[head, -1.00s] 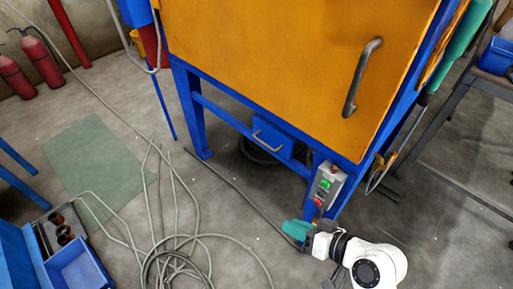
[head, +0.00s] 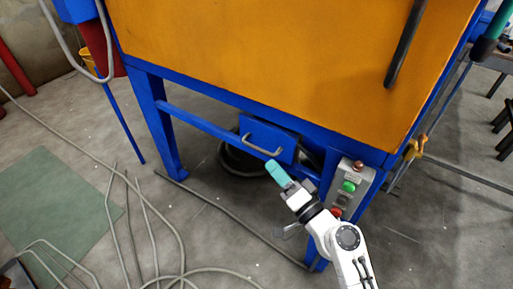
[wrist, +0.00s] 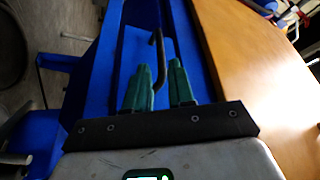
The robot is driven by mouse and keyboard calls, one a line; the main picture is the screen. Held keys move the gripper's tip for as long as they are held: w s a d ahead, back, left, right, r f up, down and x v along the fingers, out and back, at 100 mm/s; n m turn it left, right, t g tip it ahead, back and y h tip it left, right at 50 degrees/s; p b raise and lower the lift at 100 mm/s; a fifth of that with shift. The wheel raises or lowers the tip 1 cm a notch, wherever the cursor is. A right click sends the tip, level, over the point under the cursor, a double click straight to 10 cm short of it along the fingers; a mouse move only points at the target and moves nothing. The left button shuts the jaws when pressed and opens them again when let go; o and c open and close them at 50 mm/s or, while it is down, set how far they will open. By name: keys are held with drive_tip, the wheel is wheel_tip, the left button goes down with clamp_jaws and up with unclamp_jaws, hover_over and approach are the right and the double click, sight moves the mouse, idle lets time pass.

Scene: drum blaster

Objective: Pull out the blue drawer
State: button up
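The blue drawer (head: 278,139) sits under the orange cabinet, below its blue frame rail, and looks closed. Its grey bar handle (head: 262,151) is on the front face. My gripper (head: 271,165), with teal fingers, is just below the right end of the handle in the head view. In the wrist view, my two teal fingers (wrist: 160,80) stand apart with a gap between them. The handle (wrist: 158,50) shows beyond and in line with that gap, against the blue drawer front (wrist: 130,55). I cannot tell whether the fingers touch the handle.
A grey control box (head: 352,187) with coloured buttons is mounted on the frame leg, close to the right of my arm. A blue leg (head: 160,125) stands at left. Grey hoses (head: 150,220) lie on the floor. The orange door (head: 270,60) is above.

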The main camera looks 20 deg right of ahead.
sight(258, 147)
drive_tip(key=p+x, duration=0.1)
drive_tip(key=x, duration=0.7)
drive_tip(key=shift+c, duration=0.5)
clamp_jaws()
